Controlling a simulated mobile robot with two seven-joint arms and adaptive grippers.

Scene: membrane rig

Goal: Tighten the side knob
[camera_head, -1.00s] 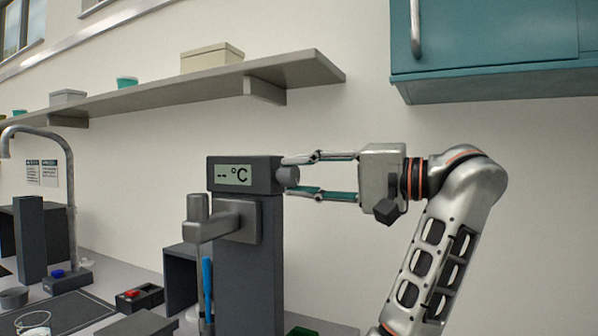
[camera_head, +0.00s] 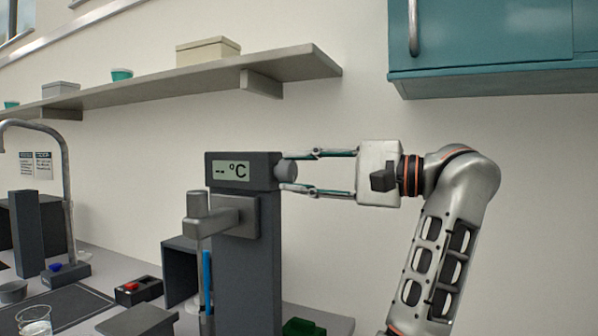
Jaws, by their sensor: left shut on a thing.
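The side knob (camera_head: 287,171) is a small grey cylinder on the right side of a dark grey post's display head (camera_head: 243,171). The display reads dashes and °C. My left gripper (camera_head: 285,173) reaches it from the right, with one finger above and one below. It is shut on the knob, and the fingertips partly hide the knob's edges. My right gripper is not in view.
A grey clamp arm (camera_head: 212,224) juts from the post. A shelf (camera_head: 170,88) with boxes runs behind, and a teal cabinet (camera_head: 490,45) hangs at upper right. A tap (camera_head: 66,180), a red-button box (camera_head: 139,291) and a glass beaker (camera_head: 34,320) stand at left.

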